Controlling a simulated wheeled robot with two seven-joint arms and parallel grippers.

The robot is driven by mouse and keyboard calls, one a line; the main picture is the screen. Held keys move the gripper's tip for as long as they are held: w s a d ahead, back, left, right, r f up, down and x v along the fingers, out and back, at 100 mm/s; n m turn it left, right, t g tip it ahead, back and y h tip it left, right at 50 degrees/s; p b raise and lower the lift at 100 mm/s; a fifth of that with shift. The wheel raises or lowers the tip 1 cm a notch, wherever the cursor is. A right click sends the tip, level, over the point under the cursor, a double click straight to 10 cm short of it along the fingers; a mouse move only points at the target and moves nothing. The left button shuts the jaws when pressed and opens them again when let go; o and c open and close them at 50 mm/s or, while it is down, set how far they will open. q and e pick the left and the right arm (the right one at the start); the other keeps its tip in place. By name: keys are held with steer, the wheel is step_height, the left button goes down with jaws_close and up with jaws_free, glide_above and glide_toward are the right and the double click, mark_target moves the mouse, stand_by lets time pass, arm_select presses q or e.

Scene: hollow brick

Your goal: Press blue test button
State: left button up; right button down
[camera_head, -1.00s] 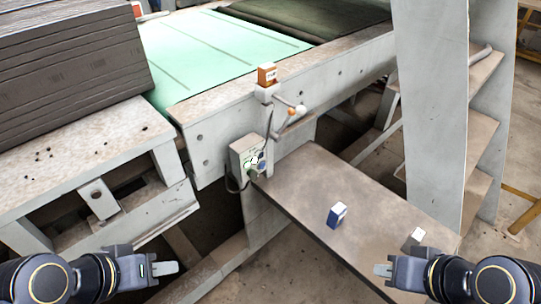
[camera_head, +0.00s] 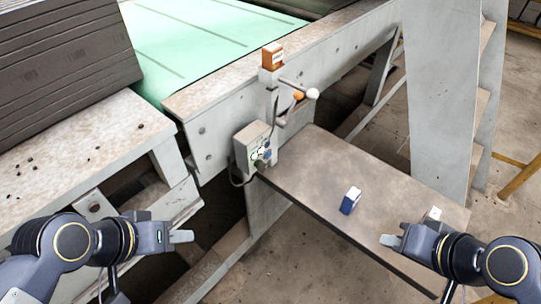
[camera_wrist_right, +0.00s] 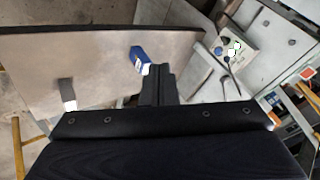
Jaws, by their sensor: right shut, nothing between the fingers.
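A pale grey-green control box (camera_head: 247,150) is fixed to the side of the machine frame. A blue button (camera_head: 267,154) shows on its front beside a white patch and a dark round part. In the right wrist view the box (camera_wrist_right: 240,42) is at the upper right, with the blue button (camera_wrist_right: 218,50) on its face. My right gripper (camera_head: 388,241) is shut and empty, over the board's front right part and well apart from the box. My left gripper (camera_head: 182,237) is at the lower left, below the box and apart from it; its finger gap is not clear.
A brown board (camera_head: 315,180) juts out below the box, carrying a blue-and-white carton (camera_head: 350,200) and a small white block (camera_head: 435,213). An orange-and-white box (camera_head: 272,56) and a lever with an orange knob (camera_head: 298,95) are above. A grey post (camera_head: 437,90) stands right.

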mark_target(269, 155)
steer(key=w+a+f+m+t+b, duration=0.2)
steer(key=w+a+f+m+b, duration=0.2)
steer(key=w+m, duration=0.3)
steer(key=w+a+f+m+t+h+b, duration=0.1)
steer(key=w+a+f+m+t+b, duration=0.2)
steer(key=w+a+f+m+b, duration=0.2)
steer(key=w+a+f+m+t+b, duration=0.3)
steer(key=w+a+f+m+b, duration=0.2)
steer(key=w+m, duration=0.6)
steer(key=shift+w+a+m+h+b, duration=0.3)
steer(key=shift+a+m+b, duration=0.5)
steer(key=shift+m, duration=0.4)
steer(key=shift+a+f, duration=0.1)
steer(key=w+a+p, duration=0.2)
steer(key=w+a, duration=0.3)
steer(key=a, duration=0.2)
steer(key=shift+w, duration=0.1)
